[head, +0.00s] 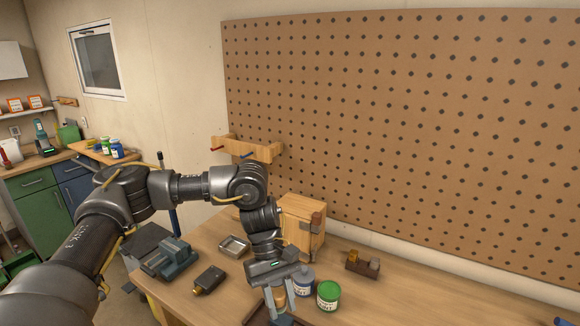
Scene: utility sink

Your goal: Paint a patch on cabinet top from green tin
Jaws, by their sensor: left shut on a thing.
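The green tin (328,296) stands upright on the workbench, with a pale label and a green top. My right gripper is not in view.
A blue-grey tin (304,282) stands close behind the green one. A metal tray (234,246), a vise (172,259) and a dark tool (209,280) lie to the left. A wooden block (362,263) lies to the right. The bench's right front is mostly clear.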

